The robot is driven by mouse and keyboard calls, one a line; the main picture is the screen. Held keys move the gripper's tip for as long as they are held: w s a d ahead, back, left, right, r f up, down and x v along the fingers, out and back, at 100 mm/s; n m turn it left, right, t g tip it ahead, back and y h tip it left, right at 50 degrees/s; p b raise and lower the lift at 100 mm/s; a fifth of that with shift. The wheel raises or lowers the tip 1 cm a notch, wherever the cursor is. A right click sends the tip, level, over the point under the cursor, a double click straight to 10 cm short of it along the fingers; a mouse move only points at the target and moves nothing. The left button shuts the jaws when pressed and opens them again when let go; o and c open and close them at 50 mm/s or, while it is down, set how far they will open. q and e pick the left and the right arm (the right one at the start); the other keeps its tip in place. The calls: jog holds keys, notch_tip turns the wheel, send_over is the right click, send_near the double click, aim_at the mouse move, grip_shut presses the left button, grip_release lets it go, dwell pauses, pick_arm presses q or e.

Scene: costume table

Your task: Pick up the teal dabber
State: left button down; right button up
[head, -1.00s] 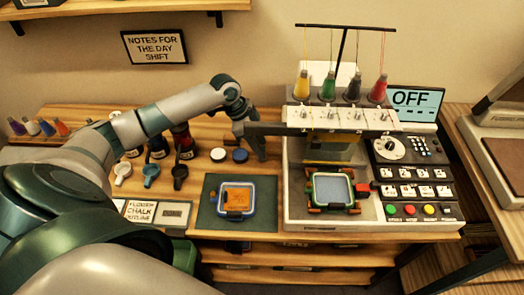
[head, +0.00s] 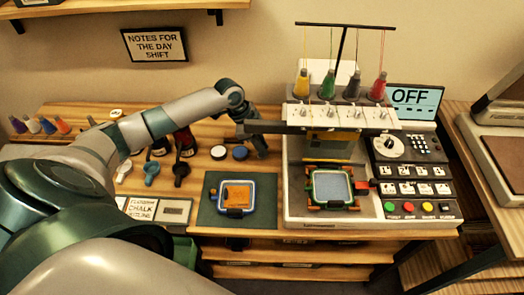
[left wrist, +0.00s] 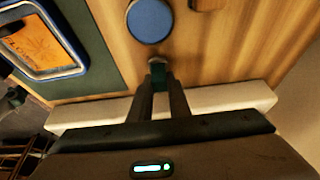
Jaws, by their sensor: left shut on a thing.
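My left gripper (head: 260,150) is over the wooden table, between the blue-topped disc and the embroidery machine. In the left wrist view its two fingers (left wrist: 158,88) are close together on a small dark teal thing with a grey tip, taken to be the teal dabber (left wrist: 160,77). Most of it is hidden between the fingers. In the head view the gripper is small and I cannot make out the dabber there. My right gripper is not in view.
A blue disc (head: 240,153) lies near the gripper, with a paler one (head: 218,153) left of it. The green mat (head: 262,215) bears a framed orange patch (head: 237,194). The embroidery machine (head: 297,205) stands right. Several small tools and cones are at left.

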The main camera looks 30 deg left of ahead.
pick_arm(q)
jog(key=shift+r, duration=0.15)
jog(key=shift+r, duration=0.5)
notch_tip(320, 180, up, 17)
jog(key=b, duration=0.4)
jog(key=shift+f, duration=0.15)
